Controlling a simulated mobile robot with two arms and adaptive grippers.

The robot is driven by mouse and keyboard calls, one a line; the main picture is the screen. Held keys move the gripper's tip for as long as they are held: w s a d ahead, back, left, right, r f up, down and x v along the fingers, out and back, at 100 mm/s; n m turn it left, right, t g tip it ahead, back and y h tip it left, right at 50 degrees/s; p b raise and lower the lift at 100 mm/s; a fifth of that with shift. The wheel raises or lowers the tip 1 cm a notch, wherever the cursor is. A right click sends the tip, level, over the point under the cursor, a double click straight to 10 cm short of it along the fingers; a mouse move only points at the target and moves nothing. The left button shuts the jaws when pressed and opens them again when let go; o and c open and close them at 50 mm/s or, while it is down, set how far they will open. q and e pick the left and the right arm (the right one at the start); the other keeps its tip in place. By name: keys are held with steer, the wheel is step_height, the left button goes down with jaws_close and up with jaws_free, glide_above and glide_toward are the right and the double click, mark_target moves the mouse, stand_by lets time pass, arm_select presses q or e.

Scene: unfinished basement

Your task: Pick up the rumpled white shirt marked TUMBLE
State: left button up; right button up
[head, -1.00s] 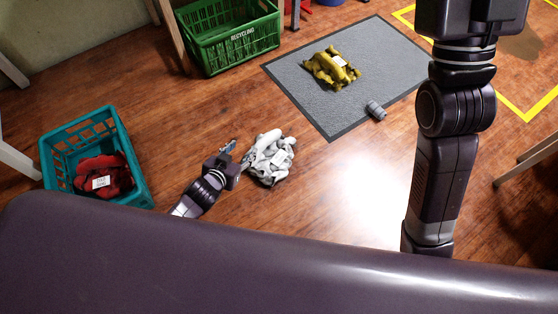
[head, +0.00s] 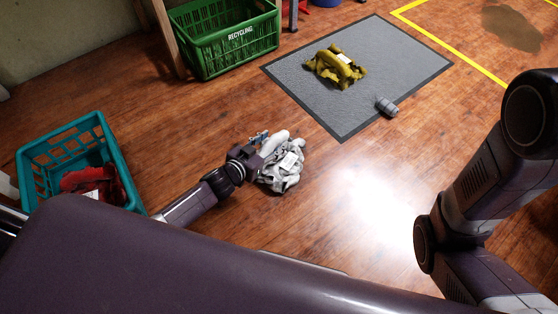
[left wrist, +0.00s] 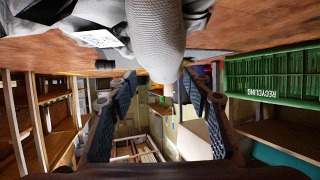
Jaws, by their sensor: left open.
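A rumpled white-grey shirt (head: 284,172) lies in a heap on the wooden floor, with a white label whose print is too small to read. My left gripper (head: 262,138) is at the shirt's upper left edge, partly overlapping it in the head view. In the left wrist view the left gripper (left wrist: 160,95) has its two fingers spread apart. A pale rolled part of the shirt (left wrist: 156,35) hangs into view from the top, between the fingers; I cannot tell if they touch it. My right gripper is out of view; only my right arm shows.
A teal crate (head: 128,172) with red cloth (head: 92,182) stands at left. A green RECYCLING crate (head: 222,58) is at the back. The floor right of the shirt is clear.

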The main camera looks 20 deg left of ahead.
mark_target(278, 137)
arm_select(q)
steer(key=b+x, duration=0.2)
steer(key=x, duration=0.1)
steer(key=shift+a+f+b, duration=0.15)
steer(key=shift+f+b, duration=0.2)
steer(key=shift+w+d+f+b, duration=0.1)
steer(key=shift+w+d+b, duration=0.15)
steer(key=shift+w, duration=0.35)
jaws_close()
